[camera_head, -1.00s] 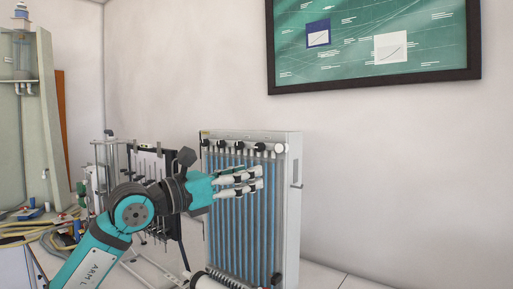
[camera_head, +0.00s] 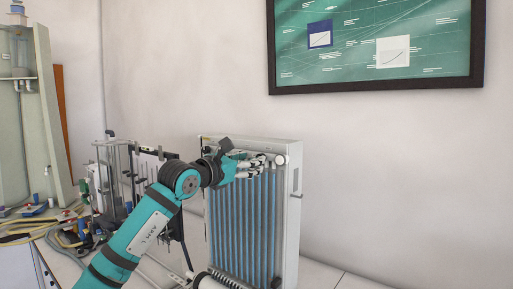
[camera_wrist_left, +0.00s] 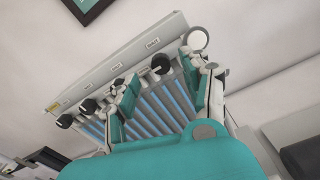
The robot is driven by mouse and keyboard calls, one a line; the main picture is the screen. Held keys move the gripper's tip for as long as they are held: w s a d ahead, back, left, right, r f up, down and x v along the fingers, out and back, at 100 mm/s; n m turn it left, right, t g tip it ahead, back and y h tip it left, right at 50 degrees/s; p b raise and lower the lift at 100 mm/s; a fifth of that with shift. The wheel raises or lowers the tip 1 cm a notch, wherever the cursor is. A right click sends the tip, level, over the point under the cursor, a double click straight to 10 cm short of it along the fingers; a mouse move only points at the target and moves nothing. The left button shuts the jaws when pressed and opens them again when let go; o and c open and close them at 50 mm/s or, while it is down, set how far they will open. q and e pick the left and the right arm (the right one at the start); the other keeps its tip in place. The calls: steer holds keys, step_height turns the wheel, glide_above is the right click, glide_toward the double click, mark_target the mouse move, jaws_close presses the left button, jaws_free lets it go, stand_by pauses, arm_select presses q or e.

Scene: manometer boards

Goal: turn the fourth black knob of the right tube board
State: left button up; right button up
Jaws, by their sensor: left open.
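The right tube board (camera_head: 291,225) is a white panel with several blue tubes, standing upright by the wall. In the left wrist view its top rail (camera_wrist_left: 115,62) carries a row of black knobs. The fourth black knob (camera_wrist_left: 160,63) is nearest the white round end knob (camera_wrist_left: 196,39). My left gripper (camera_head: 270,161) is at the board's top. Its fingers (camera_wrist_left: 159,72) are spread, one on each side of the fourth knob; I cannot tell whether they touch it. In the head view my gripper hides the black knobs. My right gripper is not in view.
A second, darker board with stands (camera_head: 112,180) is left of the tube board, behind my left arm. Yellow hoses (camera_head: 25,231) lie on the bench at the left. The wall right of the board is clear below a framed green picture (camera_head: 375,45).

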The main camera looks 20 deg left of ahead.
arm_select(q)
steer(key=p+x, duration=0.1)
steer(key=x, duration=0.2)
steer(key=shift+w+d, duration=0.15)
steer(key=shift+w, duration=0.25)
jaws_close()
